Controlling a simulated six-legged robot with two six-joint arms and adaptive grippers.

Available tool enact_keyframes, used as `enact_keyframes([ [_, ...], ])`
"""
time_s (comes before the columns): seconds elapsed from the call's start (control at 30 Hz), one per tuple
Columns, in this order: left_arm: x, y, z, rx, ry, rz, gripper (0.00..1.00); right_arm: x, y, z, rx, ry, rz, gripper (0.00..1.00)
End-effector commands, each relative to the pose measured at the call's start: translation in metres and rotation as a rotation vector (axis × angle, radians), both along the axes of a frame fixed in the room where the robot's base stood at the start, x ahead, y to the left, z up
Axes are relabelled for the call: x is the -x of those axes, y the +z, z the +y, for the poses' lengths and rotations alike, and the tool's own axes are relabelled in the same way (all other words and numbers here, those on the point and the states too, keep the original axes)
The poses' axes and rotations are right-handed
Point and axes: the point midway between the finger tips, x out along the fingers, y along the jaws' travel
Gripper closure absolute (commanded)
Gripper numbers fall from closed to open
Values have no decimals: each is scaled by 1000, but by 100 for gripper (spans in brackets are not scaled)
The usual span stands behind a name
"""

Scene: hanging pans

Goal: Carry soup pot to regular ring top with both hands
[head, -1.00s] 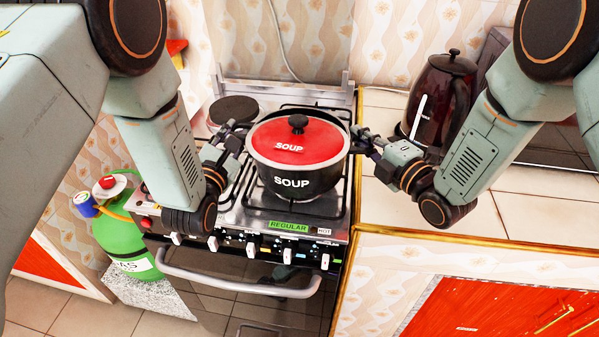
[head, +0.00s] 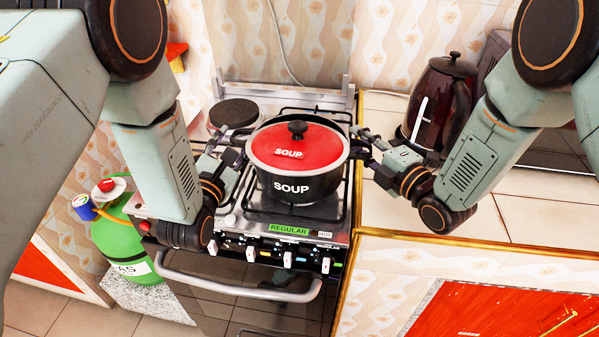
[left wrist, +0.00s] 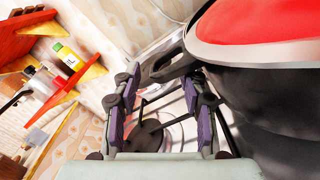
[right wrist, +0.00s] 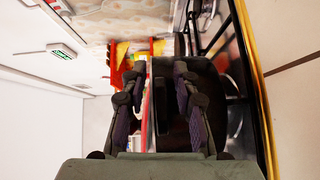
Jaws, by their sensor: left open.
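The black soup pot (head: 291,187), with its red SOUP lid (head: 295,146), is upright over the right side of the stove (head: 228,224), behind the green REGULAR label (head: 289,231). Its base hides what is under it. My left gripper (head: 234,146) is at the pot's left side. Its fingers are apart in the left wrist view (left wrist: 163,110), with a dark handle (left wrist: 168,66) ahead between them. My right gripper (head: 364,146) is at the right side. Its fingers are apart around a dark handle (right wrist: 161,105) in the right wrist view, with a visible gap.
A dark round plate (head: 233,112) lies at the stove's back left. A dark red kettle (head: 438,103) stands on the tiled counter (head: 480,210) right of the stove, near my right arm. A green gas bottle (head: 124,240) stands on the floor to the left.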

Motion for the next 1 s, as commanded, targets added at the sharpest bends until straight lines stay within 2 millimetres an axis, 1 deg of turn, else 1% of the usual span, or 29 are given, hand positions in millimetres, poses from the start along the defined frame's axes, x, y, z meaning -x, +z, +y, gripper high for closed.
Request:
enact_keyframes([
  [0.03,10,-1,1,0,1,4,57,0,0,0,0,-1,-1,71],
  [0.3,65,0,7,0,0,4,57,0,0,0,0,-1,-1,71],
  [0.4,81,0,8,1,-1,2,57,0,0,0,0,-1,-1,71],
  [0.5,93,1,9,1,-1,0,57,0,0,0,0,-1,-1,71],
  [0.6,101,1,10,0,-2,-1,57,0,0,0,0,-1,-1,71],
  [0.77,104,1,10,0,-2,-3,57,5,0,-5,-1,-3,1,71],
  [0.87,104,1,10,0,-2,-3,57,17,1,-14,-2,-5,3,71],
  [1.0,104,1,10,0,-2,-3,57,40,3,-31,-3,-7,4,71],
])
